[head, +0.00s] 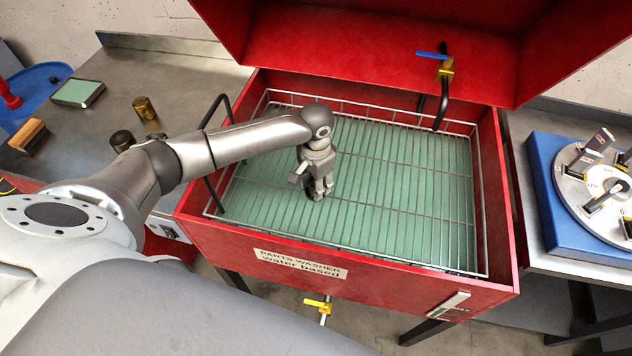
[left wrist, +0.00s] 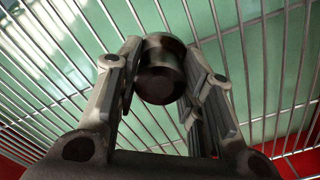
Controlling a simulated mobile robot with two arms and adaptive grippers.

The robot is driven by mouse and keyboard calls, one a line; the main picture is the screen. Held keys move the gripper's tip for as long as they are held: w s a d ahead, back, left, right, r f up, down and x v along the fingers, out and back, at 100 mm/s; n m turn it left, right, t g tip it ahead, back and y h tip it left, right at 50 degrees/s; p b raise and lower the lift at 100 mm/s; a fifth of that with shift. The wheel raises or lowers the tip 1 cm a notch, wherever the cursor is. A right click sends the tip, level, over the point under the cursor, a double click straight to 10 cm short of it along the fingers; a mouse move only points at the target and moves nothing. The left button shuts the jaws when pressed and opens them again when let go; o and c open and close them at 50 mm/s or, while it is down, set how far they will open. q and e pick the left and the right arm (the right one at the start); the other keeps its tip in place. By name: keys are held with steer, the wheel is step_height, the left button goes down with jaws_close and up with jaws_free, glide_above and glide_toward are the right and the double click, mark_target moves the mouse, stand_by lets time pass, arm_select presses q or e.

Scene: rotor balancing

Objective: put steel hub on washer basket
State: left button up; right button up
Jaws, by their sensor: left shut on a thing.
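The washer basket (head: 400,255) is a wire basket inside the red parts washer, over a green bottom. My left gripper (head: 318,190) reaches down into it near its middle. In the left wrist view, my left gripper (left wrist: 163,88) is shut on the steel hub (left wrist: 160,75), a dark round cylinder between the two fingers. The basket wires (left wrist: 70,50) show behind it. In the head view the hub is mostly hidden by the fingers, and I cannot tell whether it touches the wires. My right gripper is not in view.
The red washer lid (head: 400,60) stands open at the back. A black hose with a blue-handled brass valve (head: 445,70) hangs at the back right. A brass cylinder (head: 143,107) and a dark cylinder (head: 122,140) stand on the left bench. The basket around my gripper is empty.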

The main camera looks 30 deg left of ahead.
arm_select(q)
steer(key=o, duration=1.3)
steer(key=shift+f, duration=0.1)
steer(key=shift+c, duration=0.2)
step_height(320, 180, up, 12)
steer(key=shift+b, duration=0.45)
